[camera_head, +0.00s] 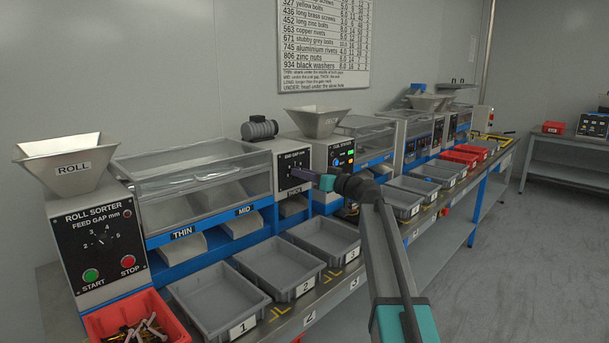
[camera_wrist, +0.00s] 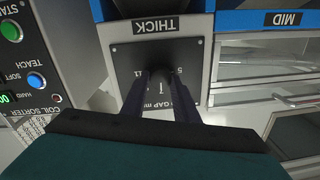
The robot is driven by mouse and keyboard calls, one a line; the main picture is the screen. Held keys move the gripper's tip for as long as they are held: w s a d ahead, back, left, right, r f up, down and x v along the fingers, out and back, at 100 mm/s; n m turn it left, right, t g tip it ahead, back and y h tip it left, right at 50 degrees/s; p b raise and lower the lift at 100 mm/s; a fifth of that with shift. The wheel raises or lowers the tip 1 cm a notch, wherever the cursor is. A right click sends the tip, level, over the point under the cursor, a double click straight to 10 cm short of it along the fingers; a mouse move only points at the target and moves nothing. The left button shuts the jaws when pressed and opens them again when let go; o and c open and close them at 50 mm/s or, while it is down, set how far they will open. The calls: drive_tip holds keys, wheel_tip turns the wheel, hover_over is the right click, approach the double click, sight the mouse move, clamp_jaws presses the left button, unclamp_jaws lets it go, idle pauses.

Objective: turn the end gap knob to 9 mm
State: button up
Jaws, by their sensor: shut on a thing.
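The end gap dial plate (camera_head: 291,168) is a black square on the grey panel at the end of the roll sorter. It also shows in the wrist view (camera_wrist: 124,56), upside down, under the THICK label, with parts of its scale visible. My gripper (camera_head: 303,172) reaches the plate from the right. In the wrist view my gripper's two dark fingers (camera_wrist: 163,78) are shut on the dark end gap knob (camera_wrist: 161,73) at the plate's middle. The fingers hide much of the knob and scale, so I cannot read its setting.
The coil sorter panel (camera_wrist: 35,75) with green and blue buttons is close on the left in the wrist view. A clear-lidded housing (camera_head: 190,170) stands beside the dial panel. Grey bins (camera_head: 268,290) and a red bin (camera_head: 182,327) line the bench front.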

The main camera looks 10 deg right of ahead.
drive_tip(key=shift+d, duration=0.1)
drive_tip(key=m+p, duration=0.2)
drive_tip(key=m, duration=0.7)
drive_tip(key=shift+m, duration=0.4)
drive_tip(key=shift+t, duration=0.3)
drive_tip(key=o, duration=1.1)
drive_tip(key=shift+f, duration=0.1)
drive_tip(key=shift+c, duration=0.2)
drive_tip(key=shift+d, duration=0.1)
drive_tip(key=p+v, duration=0.1)
drive_tip(key=v, duration=1.2)
drive_tip(key=shift+s+d, duration=0.15)
drive_tip(key=shift+s, duration=0.2)
